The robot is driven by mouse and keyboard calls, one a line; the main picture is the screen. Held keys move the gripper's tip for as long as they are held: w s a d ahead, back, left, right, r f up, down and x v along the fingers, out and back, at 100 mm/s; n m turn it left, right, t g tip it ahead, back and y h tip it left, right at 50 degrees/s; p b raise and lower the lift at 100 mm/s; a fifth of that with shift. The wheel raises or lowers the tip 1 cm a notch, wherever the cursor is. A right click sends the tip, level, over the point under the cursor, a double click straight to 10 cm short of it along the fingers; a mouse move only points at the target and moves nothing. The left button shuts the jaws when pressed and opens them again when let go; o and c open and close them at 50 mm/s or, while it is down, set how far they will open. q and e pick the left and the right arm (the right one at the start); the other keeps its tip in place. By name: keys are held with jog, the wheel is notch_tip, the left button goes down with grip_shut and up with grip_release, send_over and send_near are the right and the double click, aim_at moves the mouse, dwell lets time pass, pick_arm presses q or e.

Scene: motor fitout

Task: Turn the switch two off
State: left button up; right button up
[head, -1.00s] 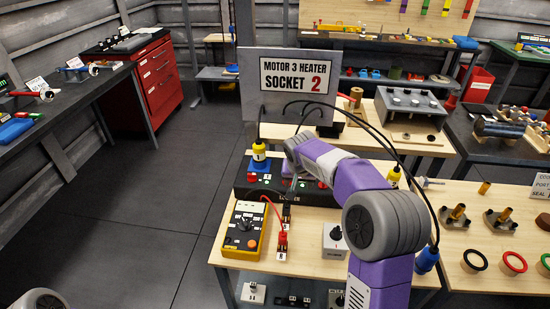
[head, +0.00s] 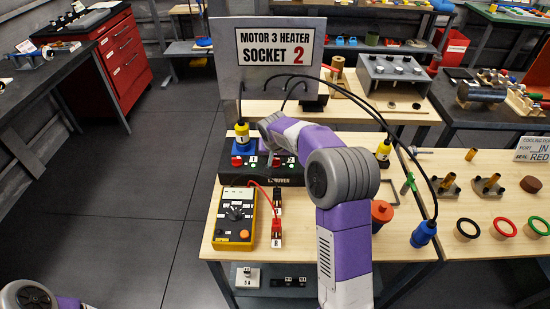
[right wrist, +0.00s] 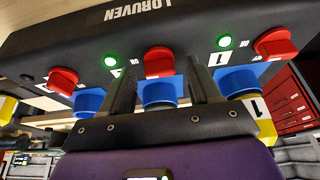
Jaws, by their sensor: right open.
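The black LORUVEN switch box (head: 290,181) stands on the wooden bench, below the "Motor 3 heater socket 2" sign. In the right wrist view the box (right wrist: 190,24) appears upside down, with red rotary switches and blue sockets. The middle red switch (right wrist: 158,62), between switch 1 (right wrist: 276,43) and the left one (right wrist: 62,80), appears to be switch two; its label is mostly hidden. My right gripper (right wrist: 160,85) is open, its fingers on either side of the middle switch; contact is unclear. Green lamps glow beside the middle switch (right wrist: 110,62) and switch 1 (right wrist: 225,42).
A yellow plug (head: 242,130) marked 1 stands in the box's left socket. A yellow meter (head: 235,214) with a red lead lies in front of the box. Dark floor is clear at the left.

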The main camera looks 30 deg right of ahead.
jog(key=shift+c, duration=0.2)
jog(key=c, duration=1)
jog(key=shift+d+n+p, duration=0.1)
jog(key=shift+n+p, duration=0.2)
jog(key=shift+n, duration=0.2)
jog(key=n+y+p, duration=0.1)
jog(key=n, duration=0.2)
jog(key=shift+d+r+t+p, duration=0.1)
jog(key=shift+t+p, duration=0.2)
jog(key=shift+p, duration=0.05)
jog(key=n+y+p, duration=0.2)
jog(key=n, duration=0.2)
jog(key=shift+d, duration=0.15)
jog(key=n+y+p, duration=0.2)
jog(key=n, duration=0.3)
jog(key=n+g+y+p, duration=0.1)
jog(key=n+g+p, duration=0.1)
jog(key=n, duration=0.2)
jog(key=shift+w+d+n, duration=0.1)
jog(key=shift+n, duration=0.3)
